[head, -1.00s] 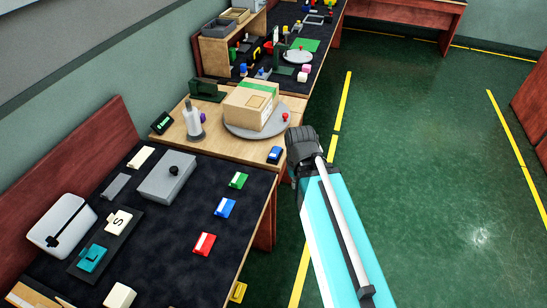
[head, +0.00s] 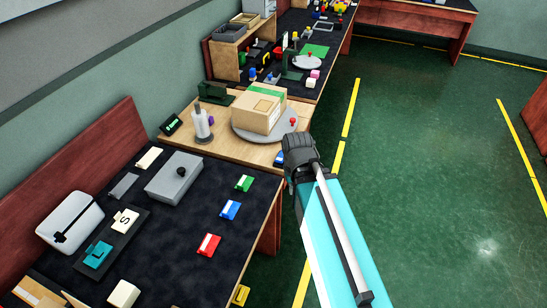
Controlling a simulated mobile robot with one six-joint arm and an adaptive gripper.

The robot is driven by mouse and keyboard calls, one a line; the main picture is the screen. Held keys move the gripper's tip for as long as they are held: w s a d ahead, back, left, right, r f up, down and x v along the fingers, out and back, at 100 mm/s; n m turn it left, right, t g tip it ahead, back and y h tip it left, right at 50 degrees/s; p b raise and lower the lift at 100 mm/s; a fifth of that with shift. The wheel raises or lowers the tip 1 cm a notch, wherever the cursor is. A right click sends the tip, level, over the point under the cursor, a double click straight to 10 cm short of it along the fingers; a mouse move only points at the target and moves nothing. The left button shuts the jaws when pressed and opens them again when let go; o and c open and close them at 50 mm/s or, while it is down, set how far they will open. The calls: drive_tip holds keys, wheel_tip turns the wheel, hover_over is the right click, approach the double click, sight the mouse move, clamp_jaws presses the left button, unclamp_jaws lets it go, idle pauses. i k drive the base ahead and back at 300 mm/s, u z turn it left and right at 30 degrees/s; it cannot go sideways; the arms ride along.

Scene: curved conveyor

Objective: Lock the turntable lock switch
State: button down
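A round grey turntable (head: 240,130) sits on the wooden table section, with a cardboard box (head: 258,112) with green tape on top of it. A small red knob (head: 293,122) shows at the turntable's right side; I cannot tell whether it is the lock switch or how it is set. My gripper (head: 298,150), dark, is just right of the table edge in the picture, below the red knob. It partly covers a small blue device (head: 279,158) at the table's edge. The fingers cannot be made out, nor whether anything is held.
A white bottle (head: 202,124) and a dark green device (head: 216,95) stand left of the turntable. The near black mat holds a grey box (head: 174,178) and coloured blocks. A second, smaller turntable (head: 306,63) is on the far bench. The green floor at right is clear.

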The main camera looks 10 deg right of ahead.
sight(279, 158)
drive_tip(key=u, duration=0.95)
drive_tip(key=k, duration=0.8)
drive_tip(key=z, duration=0.8)
drive_tip(key=i, duration=1)
